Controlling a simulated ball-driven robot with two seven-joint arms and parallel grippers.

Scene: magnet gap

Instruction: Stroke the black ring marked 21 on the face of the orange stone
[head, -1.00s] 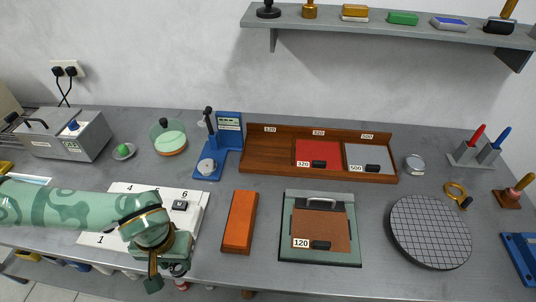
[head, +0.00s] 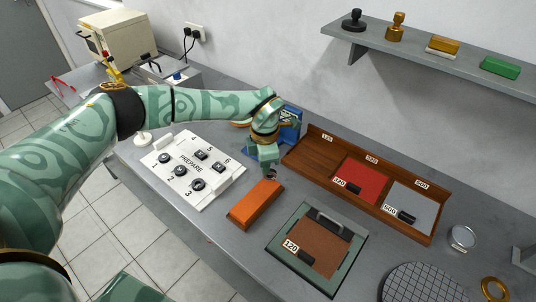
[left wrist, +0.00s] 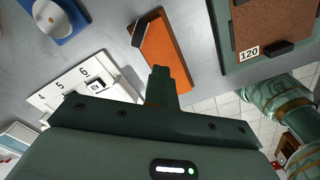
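The orange stone (head: 255,204) is a long block lying flat on the grey bench. It shows also in the left wrist view (left wrist: 166,50). My left gripper (head: 268,172) points down over the stone's far end. In the left wrist view its fingers (left wrist: 160,72) overlap in one dark shape, so their opening is hidden. A small dark thing (head: 271,178) shows at the fingertips; I cannot tell whether it is gripped or whether it touches the stone. Several black pieces sit on the white numbered PREPARE board (head: 170,186). No mark 21 is readable. My right gripper is not seen.
A green-framed 120 plate (head: 285,262) lies right of the stone. A wooden tray (head: 310,155) with red and grey plates stands behind. A blue stand (head: 291,128) is close behind my left gripper. A shelf (head: 420,68) hangs at the upper right.

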